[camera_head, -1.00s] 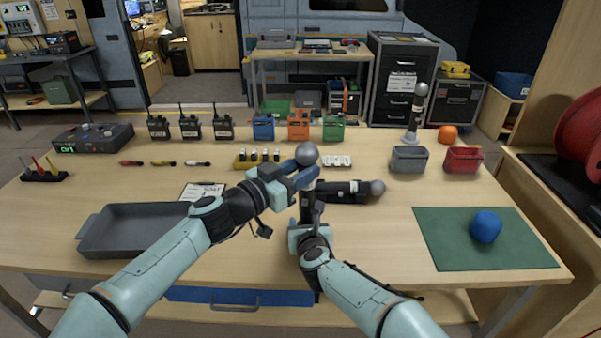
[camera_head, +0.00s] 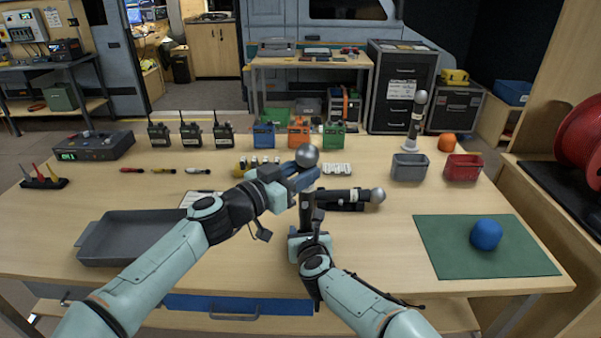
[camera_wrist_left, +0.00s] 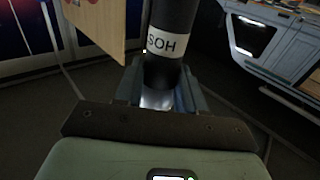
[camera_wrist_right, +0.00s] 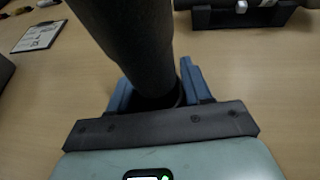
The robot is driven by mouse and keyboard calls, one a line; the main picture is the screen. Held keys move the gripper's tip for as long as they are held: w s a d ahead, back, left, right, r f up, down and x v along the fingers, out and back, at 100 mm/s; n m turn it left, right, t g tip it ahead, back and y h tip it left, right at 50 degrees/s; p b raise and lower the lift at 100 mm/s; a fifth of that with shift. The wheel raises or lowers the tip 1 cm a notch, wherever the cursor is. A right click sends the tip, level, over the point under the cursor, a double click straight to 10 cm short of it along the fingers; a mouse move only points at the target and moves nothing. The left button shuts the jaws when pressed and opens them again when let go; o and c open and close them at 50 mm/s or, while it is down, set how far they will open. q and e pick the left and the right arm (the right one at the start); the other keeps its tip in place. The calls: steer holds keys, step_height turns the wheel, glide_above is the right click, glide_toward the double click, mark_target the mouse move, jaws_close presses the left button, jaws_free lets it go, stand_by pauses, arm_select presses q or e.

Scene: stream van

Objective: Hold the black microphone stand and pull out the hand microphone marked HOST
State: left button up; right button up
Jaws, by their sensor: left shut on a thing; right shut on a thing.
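The hand microphone has a grey ball head (camera_head: 306,155) and a black body. My left gripper (camera_head: 301,180) is shut on the microphone just below the head, which points up. The black microphone stand (camera_head: 306,208) is an upright tube below it. My right gripper (camera_head: 309,238) is shut on the stand low down; the stand also fills the right wrist view (camera_wrist_right: 135,45). The left fingers hide where microphone and stand meet, so I cannot tell how deep it sits.
Another black microphone (camera_head: 340,198) lies just right of the stand. A grey tray (camera_head: 100,255) is at the left, a green mat (camera_head: 450,262) with a blue ball (camera_head: 486,234) at the right. Grey (camera_head: 409,168) and red (camera_head: 463,169) bins stand behind. The front middle table is clear.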

arm_select(q)
steer(key=shift+r, duration=1.45)
arm_select(e)
steer(key=shift+f, duration=0.4)
steer(key=o, duration=1.2)
steer(key=shift+r, duration=0.15)
steer(key=shift+s+r, duration=0.2)
steer(key=v, duration=1.1)
steer(key=shift+s, duration=0.25)
